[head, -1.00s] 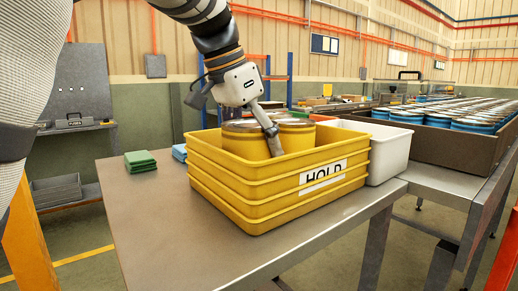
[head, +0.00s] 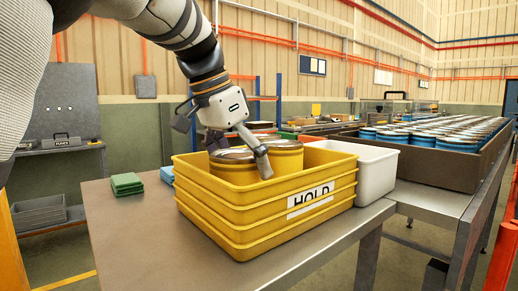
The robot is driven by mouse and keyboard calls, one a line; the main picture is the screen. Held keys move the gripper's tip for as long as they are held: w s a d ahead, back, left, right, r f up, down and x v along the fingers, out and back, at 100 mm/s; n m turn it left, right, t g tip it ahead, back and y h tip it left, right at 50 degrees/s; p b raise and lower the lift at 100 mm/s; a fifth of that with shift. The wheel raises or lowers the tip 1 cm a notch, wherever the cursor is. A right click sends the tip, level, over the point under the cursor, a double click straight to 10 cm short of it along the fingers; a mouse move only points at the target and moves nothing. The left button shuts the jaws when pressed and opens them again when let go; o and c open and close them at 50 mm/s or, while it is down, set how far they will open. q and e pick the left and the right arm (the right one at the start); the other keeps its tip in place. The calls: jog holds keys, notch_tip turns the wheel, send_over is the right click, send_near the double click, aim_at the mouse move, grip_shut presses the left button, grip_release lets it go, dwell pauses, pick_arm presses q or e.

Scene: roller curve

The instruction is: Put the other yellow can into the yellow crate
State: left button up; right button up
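The yellow crate (head: 250,222), labelled HOLD, stands on the metal table. Two yellow cans are inside it, side by side: the left can (head: 232,170) and the right can (head: 288,160). Their lower parts are hidden by the crate wall. My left gripper (head: 239,160) reaches down into the crate from above. Its near finger is in front of the gap between the cans. Its darker far finger shows at the back left of the left can. The fingers are spread apart over the left can; contact is not clear. My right gripper is out of view.
A white bin (head: 378,172) stands right behind the crate. A brown tray (head: 440,166) of blue-banded cans lies on the right. The table's front left (head: 130,235) is clear.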

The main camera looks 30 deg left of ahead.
pick_arm(q)
jog(key=v, duration=1.1)
